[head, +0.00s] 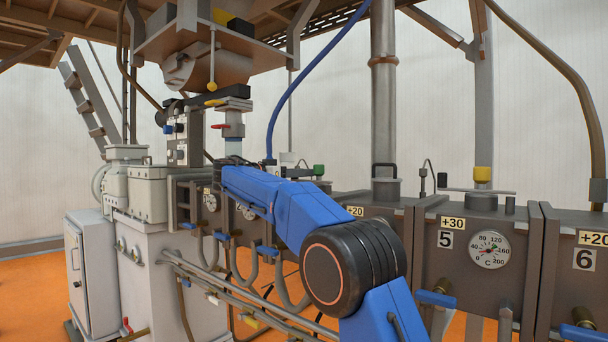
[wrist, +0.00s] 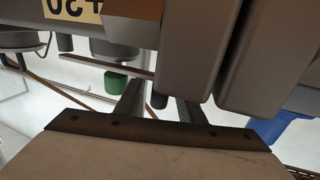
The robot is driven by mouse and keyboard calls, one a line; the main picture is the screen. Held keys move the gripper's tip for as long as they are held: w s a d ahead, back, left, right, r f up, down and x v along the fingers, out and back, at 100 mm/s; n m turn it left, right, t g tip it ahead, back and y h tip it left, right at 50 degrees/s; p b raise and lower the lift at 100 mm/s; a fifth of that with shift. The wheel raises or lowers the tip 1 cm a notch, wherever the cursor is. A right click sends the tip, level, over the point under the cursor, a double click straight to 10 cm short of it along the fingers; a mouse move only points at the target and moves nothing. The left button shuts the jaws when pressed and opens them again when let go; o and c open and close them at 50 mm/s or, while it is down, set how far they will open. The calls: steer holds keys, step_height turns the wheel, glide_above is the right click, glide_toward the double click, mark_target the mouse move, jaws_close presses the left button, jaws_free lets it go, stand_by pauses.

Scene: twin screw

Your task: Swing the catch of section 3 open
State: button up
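My gripper (wrist: 160,106) is in the wrist view, its two fingers apart and pointing up the picture at the machine. A short dark peg (wrist: 159,98) shows between the fingertips; I cannot tell whether it touches them or is part of the catch. Close beyond are two thick grey rounded flanges (wrist: 248,55), with a narrow gap between them. The catch of section 3 cannot be told for sure in either view. In the head view my blue arm reaches left along the barrel and covers section 3, and the gripper is hidden there.
The wrist picture is upside down, with a yellow number plate (wrist: 73,8) and a green cap (wrist: 117,83) near the fingers. In the head view, section 5's dial (head: 489,250) and section 6's number plate (head: 585,260) are at right. Pipes (head: 245,302) run low along the front.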

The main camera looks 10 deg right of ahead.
steer(key=shift+w+d, duration=0.2)
steer(key=shift+d, duration=0.35)
jaws_close()
